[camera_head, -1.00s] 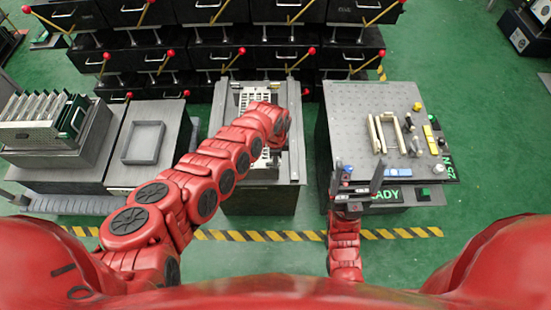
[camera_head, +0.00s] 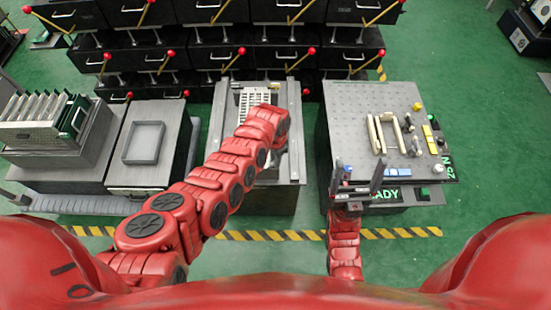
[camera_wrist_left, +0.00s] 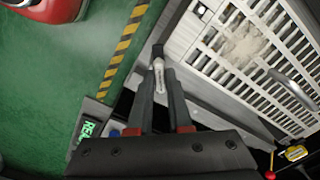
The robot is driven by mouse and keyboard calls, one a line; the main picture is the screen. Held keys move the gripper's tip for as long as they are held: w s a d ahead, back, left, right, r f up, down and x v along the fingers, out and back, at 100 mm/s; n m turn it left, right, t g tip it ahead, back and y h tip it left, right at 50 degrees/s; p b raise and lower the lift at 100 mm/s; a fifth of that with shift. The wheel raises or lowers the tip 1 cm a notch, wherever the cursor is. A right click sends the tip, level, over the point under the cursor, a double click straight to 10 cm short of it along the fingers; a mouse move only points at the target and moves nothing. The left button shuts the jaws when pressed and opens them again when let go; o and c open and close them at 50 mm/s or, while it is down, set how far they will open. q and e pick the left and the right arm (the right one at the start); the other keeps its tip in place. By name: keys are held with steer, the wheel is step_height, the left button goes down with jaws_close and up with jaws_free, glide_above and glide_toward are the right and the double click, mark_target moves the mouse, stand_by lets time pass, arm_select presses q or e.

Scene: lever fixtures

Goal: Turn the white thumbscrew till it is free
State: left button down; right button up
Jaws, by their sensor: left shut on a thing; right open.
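The white thumbscrew (camera_wrist_left: 158,78) shows between my left fingertips in the left wrist view. It is a small pale piece with a dark end beyond the tips. My left gripper (camera_wrist_left: 160,88) is shut on it, beside the edge of a slotted white panel (camera_wrist_left: 212,42). In the head view my red left arm hides the thumbscrew and the left fingers, and covers part of the panel (camera_head: 253,98). My right gripper (camera_head: 358,177) is open and empty over the front edge of the right-hand table.
The perforated right table (camera_head: 350,110) holds cream bars (camera_head: 376,132) and small blocks. A grey square frame (camera_head: 144,142) lies on the left bench. Black drawers with red-knobbed levers line the back. A curved metal handle (camera_wrist_left: 293,90) stands on the panel.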

arm_select(q)
steer(key=n+b, duration=0.1)
steer(key=n, duration=0.1)
steer(key=shift+f+n, duration=0.2)
steer(key=shift+n, duration=0.2)
steer(key=n+b, duration=0.1)
steer(key=n, duration=0.1)
steer(key=shift+n, duration=0.4)
steer(key=n+b, duration=0.2)
steer(key=n, duration=0.2)
steer(key=shift+r+n+b, duration=0.1)
steer(key=shift+n+b, duration=0.2)
steer(key=shift+b, duration=0.05)
steer(key=c, duration=0.8)
jaws_free()
steer(key=shift+c, duration=0.2)
steer(key=shift+r, duration=0.15)
